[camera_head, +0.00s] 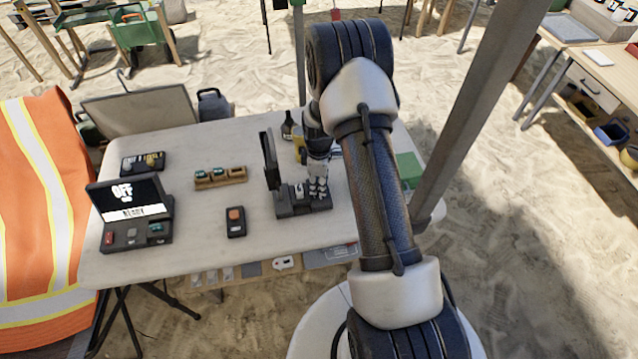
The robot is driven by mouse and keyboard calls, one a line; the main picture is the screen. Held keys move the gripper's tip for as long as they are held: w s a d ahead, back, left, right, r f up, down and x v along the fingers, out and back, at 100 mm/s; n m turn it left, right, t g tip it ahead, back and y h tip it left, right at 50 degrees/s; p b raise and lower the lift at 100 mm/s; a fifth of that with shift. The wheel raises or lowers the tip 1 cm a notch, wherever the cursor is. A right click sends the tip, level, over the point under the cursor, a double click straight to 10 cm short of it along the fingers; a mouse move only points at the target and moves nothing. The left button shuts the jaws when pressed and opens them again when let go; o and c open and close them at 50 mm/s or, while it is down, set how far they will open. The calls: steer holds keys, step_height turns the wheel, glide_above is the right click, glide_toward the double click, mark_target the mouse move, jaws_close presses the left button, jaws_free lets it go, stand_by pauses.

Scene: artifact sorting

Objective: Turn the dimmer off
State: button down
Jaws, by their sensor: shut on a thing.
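No part in view is clearly marked as the dimmer. My gripper (318,186) points down at the right part of a black device (290,210) on the white table. This device has an upright black panel (270,160), seen nearly edge-on, and small light parts on its base. My gripper is shut on a part of this device; the fingers hide that part.
A black box with an orange button (235,221) and a wooden tray of small items (220,177) stand on the white table (190,255). Bottles (288,126) stand behind my gripper. A grey post (480,110) rises at the right. An orange vest (35,200) hangs at the left.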

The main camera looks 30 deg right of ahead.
steer(key=shift+n, duration=2)
steer(key=c, duration=1.4)
jaws_free()
steer(key=shift+o, duration=0.2)
steer(key=shift+r, duration=0.1)
step_height(320, 180, up, 12)
